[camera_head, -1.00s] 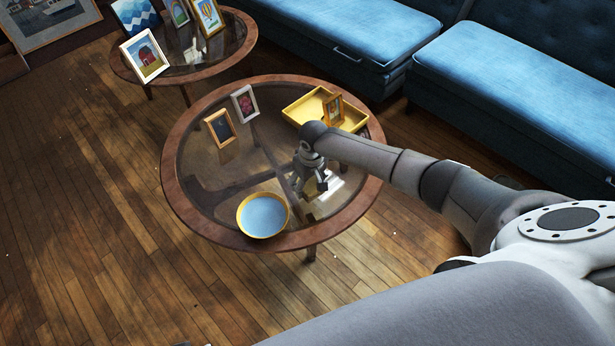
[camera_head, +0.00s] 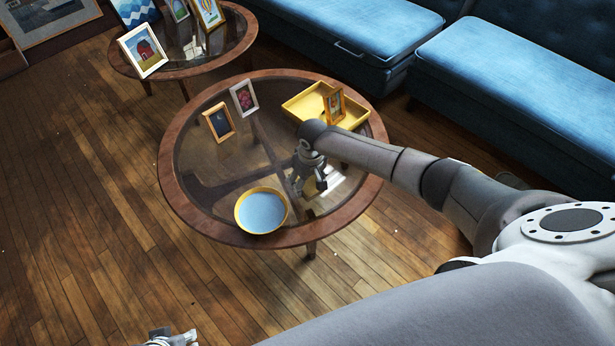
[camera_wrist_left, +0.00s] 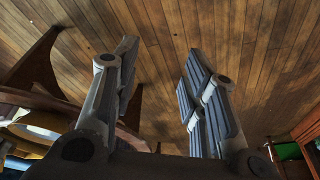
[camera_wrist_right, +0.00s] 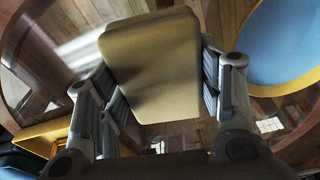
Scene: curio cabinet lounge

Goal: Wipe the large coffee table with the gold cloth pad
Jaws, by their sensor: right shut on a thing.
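The large coffee table (camera_head: 171,185) is round, with a brown wooden rim and a glass top, in the middle of the head view. My right gripper (camera_head: 311,188) is low over its near right part. In the right wrist view the gripper (camera_wrist_right: 155,95) is shut on the gold cloth pad (camera_wrist_right: 150,65), a flat rounded block between the fingers. The head view hardly shows the pad, and I cannot tell whether it touches the glass. My left gripper (camera_wrist_left: 160,75) is open and empty above the wooden floor; its tip (camera_head: 172,339) shows at the head view's bottom edge.
A blue bowl with a yellow rim (camera_head: 262,212) stands left of my right gripper. A yellow tray (camera_head: 300,106) with a small frame (camera_head: 334,104) and two picture frames (camera_head: 218,121) (camera_head: 244,97) stand farther back. A smaller table (camera_head: 195,70) and blue sofas (camera_head: 515,90) lie behind.

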